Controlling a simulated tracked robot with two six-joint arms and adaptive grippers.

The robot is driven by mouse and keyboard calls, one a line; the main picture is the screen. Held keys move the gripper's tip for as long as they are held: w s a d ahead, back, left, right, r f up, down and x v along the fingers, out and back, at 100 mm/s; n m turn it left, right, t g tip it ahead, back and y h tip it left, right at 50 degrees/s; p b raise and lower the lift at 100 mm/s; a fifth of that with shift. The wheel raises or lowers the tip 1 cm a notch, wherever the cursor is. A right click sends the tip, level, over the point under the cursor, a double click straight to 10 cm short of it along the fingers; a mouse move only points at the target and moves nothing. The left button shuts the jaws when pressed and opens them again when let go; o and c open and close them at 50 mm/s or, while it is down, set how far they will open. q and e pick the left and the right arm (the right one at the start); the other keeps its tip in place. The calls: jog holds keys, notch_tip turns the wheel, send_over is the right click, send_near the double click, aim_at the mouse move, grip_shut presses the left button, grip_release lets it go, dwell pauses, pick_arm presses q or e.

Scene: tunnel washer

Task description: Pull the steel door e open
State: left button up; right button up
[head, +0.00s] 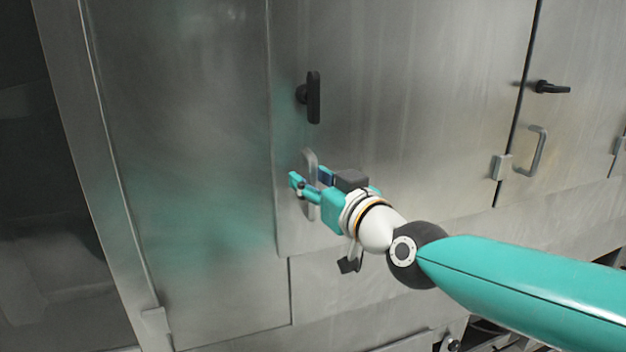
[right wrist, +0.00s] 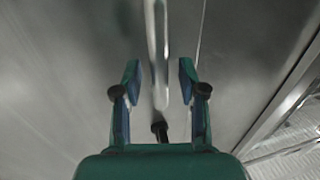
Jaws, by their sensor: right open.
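A large steel door (head: 410,90) fills the middle of the head view. A grey bar handle (head: 309,160) stands upright near its left edge, with a black lever latch (head: 313,97) above it. My right gripper (head: 309,182) is open at the handle, one finger on each side. In the right wrist view the handle (right wrist: 157,45) runs between the two open fingers (right wrist: 160,75), with a gap visible on both sides. The gripper hides part of the handle's lower half in the head view. The door looks closed. My left gripper is not in view.
Another steel panel (head: 185,160) lies to the left, beside a dark opening (head: 40,200). To the right is another door with a black latch (head: 550,87) and a grey handle (head: 532,150). A steel ledge (head: 230,340) runs below the doors.

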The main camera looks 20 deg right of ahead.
grip_shut()
dwell(0.5)
